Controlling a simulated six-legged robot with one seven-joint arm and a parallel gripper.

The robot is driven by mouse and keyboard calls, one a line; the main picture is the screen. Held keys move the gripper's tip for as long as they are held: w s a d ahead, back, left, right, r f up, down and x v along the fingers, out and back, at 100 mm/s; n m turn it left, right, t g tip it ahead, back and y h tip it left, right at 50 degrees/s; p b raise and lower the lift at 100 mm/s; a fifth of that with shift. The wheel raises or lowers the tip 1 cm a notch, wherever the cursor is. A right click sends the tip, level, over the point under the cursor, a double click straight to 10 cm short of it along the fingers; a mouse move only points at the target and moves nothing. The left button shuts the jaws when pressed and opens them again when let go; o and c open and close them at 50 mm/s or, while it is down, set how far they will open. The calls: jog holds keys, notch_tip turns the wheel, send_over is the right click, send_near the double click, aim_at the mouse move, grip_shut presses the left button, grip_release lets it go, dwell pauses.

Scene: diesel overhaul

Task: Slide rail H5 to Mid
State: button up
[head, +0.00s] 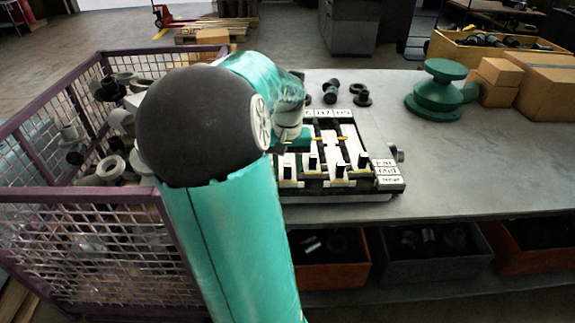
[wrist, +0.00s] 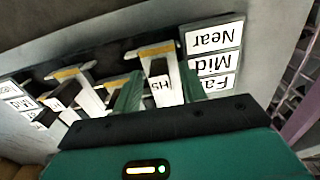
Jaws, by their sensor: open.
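The rail unit (head: 385,186) stands on the grey bench, with several white rails, black upright tabs and yellow marks. In the wrist view, rail H5 (wrist: 153,52) is the one nearest the right-hand label plate, with a yellow-marked end and a white tag reading H5 (wrist: 159,83). The plate (wrist: 213,63) reads Near, Mid and Far, upside down. My gripper (wrist: 160,92) is open, its two green fingers on either side of the H5 tag. I cannot tell whether they touch it. In the head view my arm hides the unit's left part and most of the gripper.
Neighbouring rails (wrist: 88,95) lie close on the left in the wrist view. A purple mesh crate (head: 60,195) of metal parts stands left of the bench. Black fittings (head: 331,92) lie behind the unit. A green part (head: 437,90) and cardboard boxes (head: 540,85) stand right.

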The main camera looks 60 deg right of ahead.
aim_at(287, 157)
jog(key=shift+f, duration=0.15)
grip_shut()
jog(key=shift+w+d, duration=0.4)
jog(key=shift+d, duration=0.4)
jog(key=shift+w+d, duration=0.4)
jog(key=shift+d, duration=0.4)
grip_release()
